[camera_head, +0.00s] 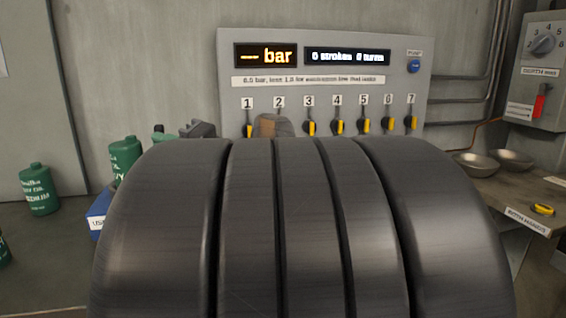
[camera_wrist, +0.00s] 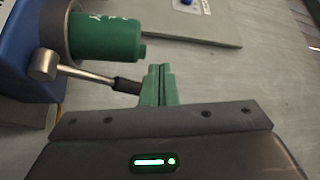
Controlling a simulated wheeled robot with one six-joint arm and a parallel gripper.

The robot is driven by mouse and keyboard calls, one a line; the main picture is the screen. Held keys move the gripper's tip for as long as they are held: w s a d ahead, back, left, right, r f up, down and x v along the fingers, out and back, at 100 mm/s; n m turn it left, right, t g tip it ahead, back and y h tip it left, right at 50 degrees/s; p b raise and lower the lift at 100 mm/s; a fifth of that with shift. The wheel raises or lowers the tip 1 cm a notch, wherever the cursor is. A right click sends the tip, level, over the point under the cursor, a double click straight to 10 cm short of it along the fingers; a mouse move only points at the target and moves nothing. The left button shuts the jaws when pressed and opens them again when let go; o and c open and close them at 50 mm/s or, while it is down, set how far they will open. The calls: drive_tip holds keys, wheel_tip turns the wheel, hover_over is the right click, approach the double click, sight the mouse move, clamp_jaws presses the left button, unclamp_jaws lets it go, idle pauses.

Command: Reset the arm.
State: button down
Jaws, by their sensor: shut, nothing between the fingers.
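My gripper (camera_wrist: 160,70) shows in the wrist view with its two green fingers together, shut and empty. A metal rod with a black end (camera_wrist: 125,84) appears just left of the fingers; I cannot tell whether they touch. A green canister (camera_wrist: 105,38) is up and left of the fingers, beside a blue box (camera_wrist: 22,55). In the head view I cannot make out the fingers for certain, and the lower middle is blocked from sight.
Green bottles (camera_head: 39,190) stand at left, near the blue box (camera_head: 97,213). A grey control panel (camera_head: 325,85) with numbered yellow-and-black switches is at the back. Metal bowls (camera_head: 475,164) and a yellow ring (camera_head: 543,209) lie on the right bench. A switch box (camera_head: 540,70) hangs above.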

sight(160, 131)
drive_tip(key=w+m+h+p, duration=0.1)
drive_tip(key=w+p, duration=0.1)
drive_tip(key=p, duration=0.2)
drive_tip(key=w+m+p, duration=0.1)
drive_tip(key=w+p, duration=0.1)
drive_tip(key=p, duration=0.3)
drive_tip(key=w+a+m+h+p, duration=0.1)
drive_tip(key=w+m+p, duration=0.1)
drive_tip(key=p, duration=0.3)
drive_tip(key=shift+w+a+r+h, duration=0.1)
drive_tip(key=shift+w+r+h, duration=0.1)
drive_tip(key=shift+w+h, duration=0.15)
drive_tip(key=w+m+p, duration=0.1)
drive_tip(key=p, duration=0.2)
drive_tip(key=w+m+g+h+p, duration=0.1)
drive_tip(key=p, duration=0.3)
drive_tip(key=shift+w+f+p, duration=0.3)
drive_tip(key=shift+m+g+h, duration=0.55)
drive_tip(key=shift+m+g, duration=0.05)
drive_tip(key=shift+m, duration=0.2)
drive_tip(key=w+f+p, duration=0.1)
drive_tip(key=w+p, duration=0.1)
drive_tip(key=p, duration=0.1)
drive_tip(key=w+f+p, duration=0.1)
drive_tip(key=f+p, duration=0.1)
drive_tip(key=shift+w+a+f+p, duration=0.15)
drive_tip(key=shift+w+a+p, duration=0.2)
drive_tip(key=shift+a+p, duration=0.05)
drive_tip(key=shift+f, duration=0.15)
